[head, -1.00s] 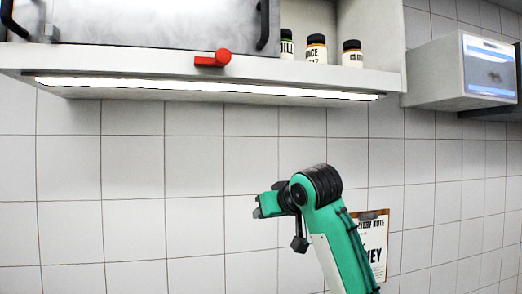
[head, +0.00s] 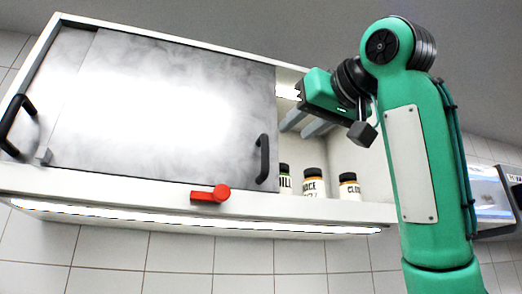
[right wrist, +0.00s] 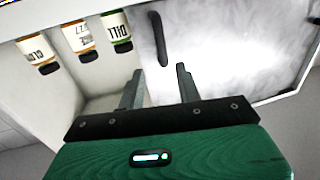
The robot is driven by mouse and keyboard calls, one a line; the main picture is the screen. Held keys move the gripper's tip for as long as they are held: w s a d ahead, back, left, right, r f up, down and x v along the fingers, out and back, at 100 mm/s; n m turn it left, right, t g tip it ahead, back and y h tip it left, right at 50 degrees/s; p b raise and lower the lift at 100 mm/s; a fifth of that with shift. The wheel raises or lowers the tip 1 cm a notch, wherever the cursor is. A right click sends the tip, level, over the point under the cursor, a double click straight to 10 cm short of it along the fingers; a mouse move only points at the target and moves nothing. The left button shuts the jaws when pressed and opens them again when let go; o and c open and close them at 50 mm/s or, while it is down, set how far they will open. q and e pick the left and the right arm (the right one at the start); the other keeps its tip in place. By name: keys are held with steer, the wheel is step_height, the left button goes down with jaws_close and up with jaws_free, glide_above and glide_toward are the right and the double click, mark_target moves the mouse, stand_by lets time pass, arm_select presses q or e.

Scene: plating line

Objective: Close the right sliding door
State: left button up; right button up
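The right sliding door (head: 180,110) is a steel panel of the wall cabinet. It stands slid to the left, so the cabinet's right end is open. Its black bar handle (head: 262,158) is near its right edge and also shows in the right wrist view (right wrist: 158,38). My right gripper (head: 298,122) is raised at the open end, just right of the door edge and handle. In the right wrist view its two grey fingers (right wrist: 160,75) are apart with nothing between them, pointing toward the handle without visible contact. My left gripper is not in view.
A second door with a black handle (head: 17,125) is at the far left. A red latch-like piece (head: 210,194) sits on the cabinet's lower edge. Jars labelled DILL (head: 285,180), another (head: 313,183) and (head: 348,187) a third stand in the open end. A lit strip runs underneath.

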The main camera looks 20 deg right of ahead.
mark_target(267, 145)
steer(key=p+x, duration=0.2)
steer(key=x, duration=0.1)
steer(key=r+p+x, duration=0.1)
steer(key=p+x, duration=0.1)
steer(key=x, duration=0.2)
steer(key=p+x, duration=0.3)
steer(key=x, duration=0.1)
steer(key=shift+r, duration=0.35)
steer(key=shift+p+x, duration=0.35)
steer(key=shift+x, duration=0.4)
steer(key=shift+f, duration=0.15)
steer(key=shift+s, duration=0.1)
jaws_close()
